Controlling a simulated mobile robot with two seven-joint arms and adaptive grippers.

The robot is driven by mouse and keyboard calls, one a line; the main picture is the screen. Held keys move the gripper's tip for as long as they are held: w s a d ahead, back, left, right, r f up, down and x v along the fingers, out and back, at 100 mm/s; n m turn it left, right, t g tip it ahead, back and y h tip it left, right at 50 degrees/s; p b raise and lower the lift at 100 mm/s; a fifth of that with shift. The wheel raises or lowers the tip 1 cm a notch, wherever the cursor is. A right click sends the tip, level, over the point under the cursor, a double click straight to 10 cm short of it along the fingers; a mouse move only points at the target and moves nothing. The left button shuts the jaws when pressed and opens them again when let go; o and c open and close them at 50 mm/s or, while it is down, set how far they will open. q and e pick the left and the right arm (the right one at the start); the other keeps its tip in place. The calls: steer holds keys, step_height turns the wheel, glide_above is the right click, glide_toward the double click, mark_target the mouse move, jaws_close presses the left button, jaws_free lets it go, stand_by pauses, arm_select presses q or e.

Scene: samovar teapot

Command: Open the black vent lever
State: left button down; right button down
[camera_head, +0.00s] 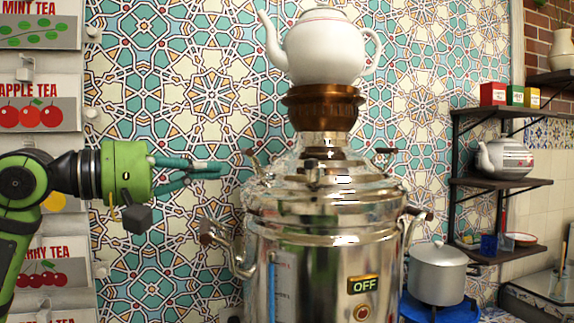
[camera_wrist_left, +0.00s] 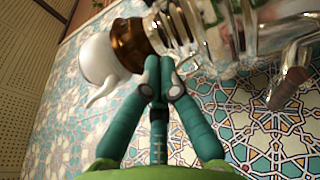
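A silver samovar (camera_head: 325,230) stands in the middle of the head view. A small black lever (camera_head: 386,150) sticks out at the right of its upper lid. A thin, darker brownish lever (camera_head: 250,154) shows at the lid's left side; I cannot tell for certain which one is the vent lever. My left gripper (camera_head: 217,171) is left of the samovar's top, apart from it, pointing right. In the left wrist view its fingertips (camera_wrist_left: 161,75) come together with nothing seen between them, and the samovar (camera_wrist_left: 230,35) is beyond. My right gripper is not in view.
A white teapot (camera_head: 325,48) sits on the copper-coloured crown (camera_head: 323,105) of the samovar. Side handles (camera_head: 220,240) stick out from its body. A lidded pot (camera_head: 437,272) stands at the right. The tiled wall is behind. Shelves (camera_head: 500,182) hold a teapot.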

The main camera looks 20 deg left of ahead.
mark_target(314, 163)
arm_select(q)
steer(key=w+d+p, duration=0.5)
steer(key=w+d, duration=0.2)
steer(key=d, duration=0.3)
steer(key=shift+p, duration=0.3)
steer(key=shift+a, duration=0.1)
